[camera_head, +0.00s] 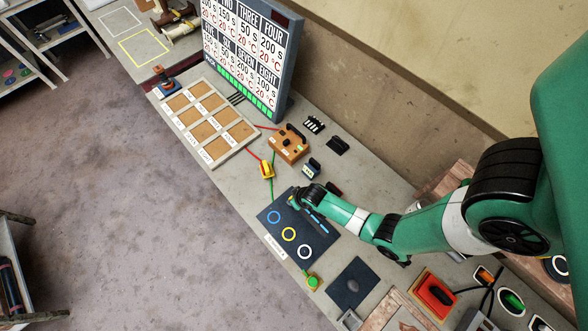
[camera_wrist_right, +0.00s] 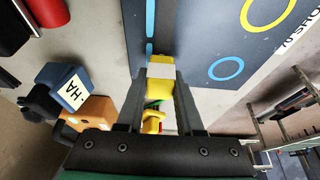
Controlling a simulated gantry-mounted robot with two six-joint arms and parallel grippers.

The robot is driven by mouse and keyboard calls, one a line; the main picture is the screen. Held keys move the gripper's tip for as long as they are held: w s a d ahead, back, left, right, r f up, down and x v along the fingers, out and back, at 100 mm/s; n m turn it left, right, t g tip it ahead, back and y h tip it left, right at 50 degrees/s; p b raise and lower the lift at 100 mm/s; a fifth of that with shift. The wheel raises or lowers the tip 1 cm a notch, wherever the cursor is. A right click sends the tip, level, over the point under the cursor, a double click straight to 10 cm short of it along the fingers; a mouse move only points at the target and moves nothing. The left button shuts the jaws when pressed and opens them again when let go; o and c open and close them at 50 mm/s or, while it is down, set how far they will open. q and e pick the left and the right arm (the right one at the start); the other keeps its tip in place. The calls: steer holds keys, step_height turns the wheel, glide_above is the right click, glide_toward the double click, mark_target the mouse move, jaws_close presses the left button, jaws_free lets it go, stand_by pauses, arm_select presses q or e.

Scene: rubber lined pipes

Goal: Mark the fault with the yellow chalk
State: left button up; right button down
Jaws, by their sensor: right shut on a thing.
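My right gripper (camera_head: 294,200) is above the upper left part of a dark blue mat (camera_head: 275,237). In the wrist view my right gripper (camera_wrist_right: 160,95) is shut on a yellow block with a white band, seemingly the yellow chalk (camera_wrist_right: 158,63). The chalk's far end is over the mat's edge; I cannot tell whether it touches. The mat carries a blue ring (camera_head: 273,217), a yellow ring (camera_head: 289,234) and a white ring (camera_head: 305,251). Light blue strips (camera_head: 317,226) lie on it beside my right arm. I cannot make out a fault mark. My left gripper is not in view.
A yellow device (camera_head: 266,170) with red and green leads stands beyond the mat, near an orange-brown box (camera_head: 289,144). A compartment tray (camera_head: 208,121) and a display board (camera_head: 243,55) stand further back. A dark square mat (camera_head: 352,283) lies nearer.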

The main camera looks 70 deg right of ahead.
steer(key=shift+f+b, duration=0.45)
steer(key=shift+f, duration=0.05)
stand_by(0.5)
steer(key=shift+s+f, duration=0.1)
steer(key=shift+f, duration=0.05)
stand_by(0.8)
step_height(320, 180, up, 7)
steer(key=p, duration=0.7)
